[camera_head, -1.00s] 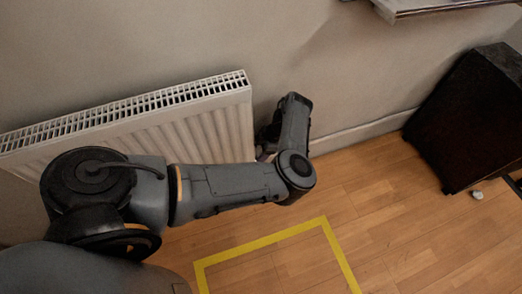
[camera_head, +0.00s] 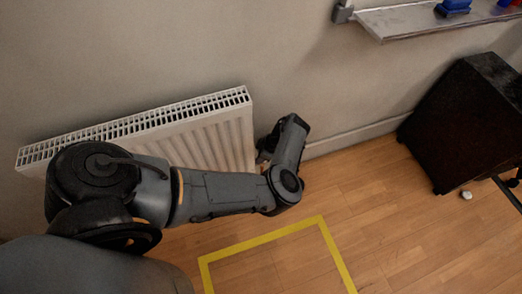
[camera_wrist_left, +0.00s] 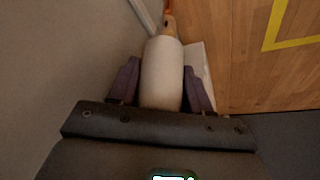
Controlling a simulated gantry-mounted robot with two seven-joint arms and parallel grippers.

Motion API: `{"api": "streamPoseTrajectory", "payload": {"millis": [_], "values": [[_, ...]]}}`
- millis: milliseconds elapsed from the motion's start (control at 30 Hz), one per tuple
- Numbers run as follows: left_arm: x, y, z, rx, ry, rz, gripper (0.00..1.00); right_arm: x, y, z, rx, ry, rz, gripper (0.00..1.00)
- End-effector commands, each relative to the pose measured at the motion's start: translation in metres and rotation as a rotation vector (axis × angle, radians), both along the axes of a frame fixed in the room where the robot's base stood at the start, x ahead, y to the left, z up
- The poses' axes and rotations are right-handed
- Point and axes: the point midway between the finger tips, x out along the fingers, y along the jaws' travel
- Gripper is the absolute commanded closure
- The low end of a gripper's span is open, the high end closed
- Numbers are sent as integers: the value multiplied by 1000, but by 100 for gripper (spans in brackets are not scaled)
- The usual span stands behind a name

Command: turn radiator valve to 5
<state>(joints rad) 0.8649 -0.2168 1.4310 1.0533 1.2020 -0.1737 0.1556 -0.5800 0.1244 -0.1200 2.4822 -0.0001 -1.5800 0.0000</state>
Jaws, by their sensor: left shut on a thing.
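The white, rounded radiator valve head (camera_wrist_left: 162,72) fills the middle of the left wrist view. My left gripper (camera_wrist_left: 160,88) is shut on it, with one dark purple finger on each side. An orange-brown pipe fitting (camera_wrist_left: 168,24) shows beyond the valve head. No scale or number can be read on it. In the head view, the white radiator (camera_head: 205,135) is on the wall, and my left wrist is beside its right end. The valve is hidden there by my arm. My right gripper is in neither view.
A yellow floor outline (camera_head: 265,238) lies on the wooden floor in front of the radiator. A wall shelf (camera_head: 425,19) with blue and red items is at upper right. A dark cabinet (camera_head: 465,120) stands at right, with a small white object (camera_head: 466,195) beside it.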

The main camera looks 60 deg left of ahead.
Motion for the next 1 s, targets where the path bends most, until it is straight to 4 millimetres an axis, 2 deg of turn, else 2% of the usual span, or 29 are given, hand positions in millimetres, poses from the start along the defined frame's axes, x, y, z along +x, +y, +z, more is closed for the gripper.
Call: {"api": "streamPoseTrajectory", "payload": {"millis": [300,333,467,1000], "values": [[1,0,1,2,0,-7,82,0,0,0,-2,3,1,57],[1,0,1,2,0,-7,49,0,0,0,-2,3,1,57],[0,0,1,1,1,-5,30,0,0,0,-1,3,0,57],[-1,-1,0,-3,4,-3,30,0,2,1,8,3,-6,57]]}}
